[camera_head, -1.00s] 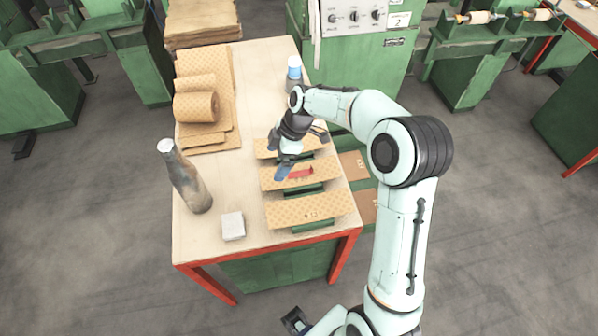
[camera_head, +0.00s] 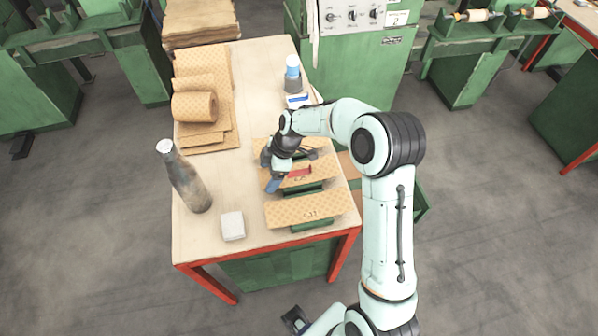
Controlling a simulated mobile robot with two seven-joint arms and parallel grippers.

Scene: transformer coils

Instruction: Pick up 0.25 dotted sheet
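Three tan dotted sheets lie in a row on green holders at the table's right side. They are the front sheet (camera_head: 290,210), the middle sheet (camera_head: 325,175) and the back sheet (camera_head: 258,146). Small printed marks show on the front and middle sheets, but I cannot read which is 0.25. My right gripper (camera_head: 292,170) is over the middle and back sheets, its fingers spread apart with nothing seen between them. It partly hides both sheets; I cannot tell whether it touches them. A red piece shows on the middle sheet beside it.
A dark bottle (camera_head: 187,182) and a white block (camera_head: 232,226) stand on the table's left front. A tan roll (camera_head: 193,106) and stacked sheets lie at the back left. The table's centre (camera_head: 225,175) is clear.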

